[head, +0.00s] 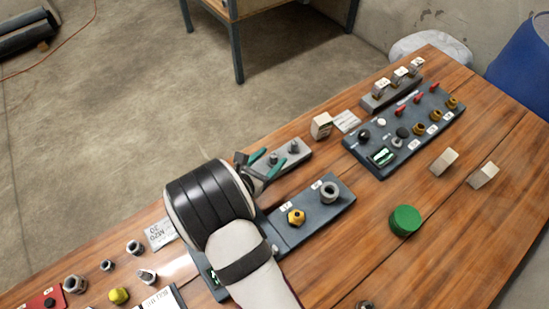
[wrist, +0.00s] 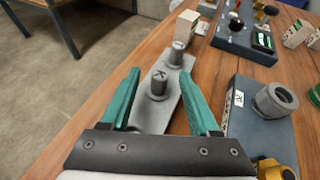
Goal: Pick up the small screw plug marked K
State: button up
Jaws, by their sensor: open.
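The small screw plug marked K (wrist: 158,84) stands upright on a grey plate (wrist: 159,118) in the wrist view. A second grey plug (wrist: 176,56) stands behind it on the same plate; its mark is not readable. My gripper (wrist: 160,75) has its green fingers open and empty, one on each side of the K plug in the picture. Whether the fingers are at its height or above it, I cannot tell. In the head view my gripper (head: 267,163) is at the near end of the grey plate (head: 301,160), partly hiding the nearer plug.
A dark panel with a grey ring fitting (head: 330,192) and a yellow fitting (head: 296,217) lies close to the right. A pale block (head: 321,125) stands beyond the plate. A larger control panel (head: 372,161) and a green cylinder (head: 405,220) are further right. The table edge is on the left.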

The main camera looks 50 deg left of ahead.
jog(key=shift+x, duration=1.1)
grip_shut()
